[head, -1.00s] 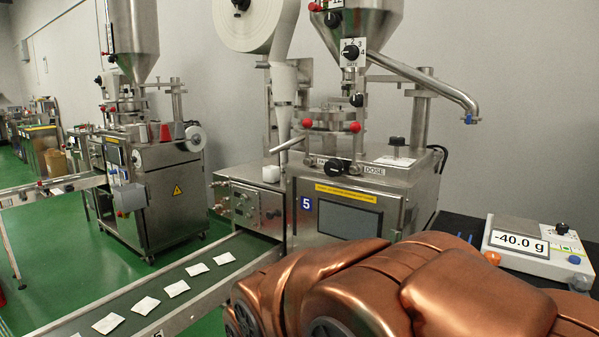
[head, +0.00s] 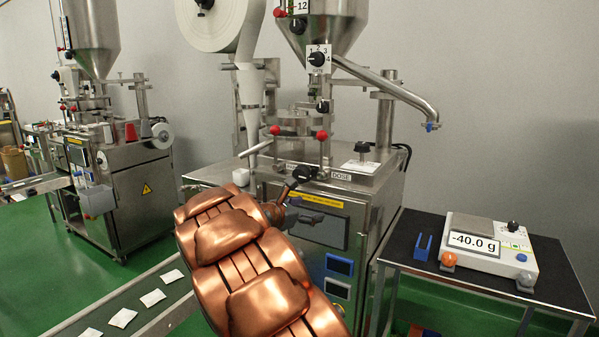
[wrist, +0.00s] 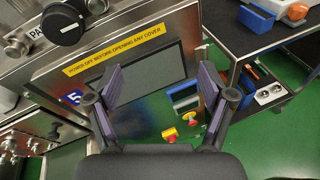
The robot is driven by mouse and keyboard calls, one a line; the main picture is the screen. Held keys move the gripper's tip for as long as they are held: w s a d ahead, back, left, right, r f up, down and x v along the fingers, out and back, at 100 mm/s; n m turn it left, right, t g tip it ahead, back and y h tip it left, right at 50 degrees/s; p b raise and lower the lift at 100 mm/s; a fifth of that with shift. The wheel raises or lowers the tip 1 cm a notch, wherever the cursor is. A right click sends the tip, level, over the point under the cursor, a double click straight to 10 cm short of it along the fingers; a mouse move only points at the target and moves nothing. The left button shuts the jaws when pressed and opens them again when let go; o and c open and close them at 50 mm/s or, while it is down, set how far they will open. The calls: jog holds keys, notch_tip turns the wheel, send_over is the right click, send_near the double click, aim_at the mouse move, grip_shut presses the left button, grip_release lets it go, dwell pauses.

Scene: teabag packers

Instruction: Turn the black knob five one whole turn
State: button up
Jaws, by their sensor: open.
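The machine numbered five (head: 375,215) stands in the middle of the head view. A black knob (head: 305,173) sits on its upper front edge beside the DOSE label. In the wrist view a large round black knob (wrist: 62,25) is at the upper left, beside a partly cut-off label. My gripper (wrist: 160,84) is open and empty in the wrist view, its two fingers spread before the machine's dark screen (wrist: 150,82). The knob lies up and left of the fingers, apart from them. In the head view my copper arm covers part of the machine's front.
A dark side table (head: 400,245) with a scale (head: 487,247) reading -40.0 g stands at the right. Red-tipped handles (head: 322,135) rise behind the knob. A conveyor with white teabags (head: 152,298) runs at lower left. Another machine (head: 125,190) stands farther left.

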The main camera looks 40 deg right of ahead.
aim_at(299, 178)
jog(key=w+d+r+n+t+h+p, duration=0.1)
jog(key=w+d+n+t, duration=0.1)
jog(key=w+n, duration=0.3)
jog(key=w+d+r+n+t+h+p, duration=0.1)
jog(key=w+r+n+t, duration=0.15)
jog(key=w, duration=0.45)
jog(key=shift+f+p+x, duration=0.2)
jog(key=shift+p+x, duration=0.05)
jog(key=shift+x, duration=1.75)
jog(key=shift+f+p+x, duration=0.2)
jog(key=shift+p+x, duration=0.05)
jog(key=shift+x, duration=1.7)
jog(key=c, duration=1.2)
jog(key=shift+o, duration=0.2)
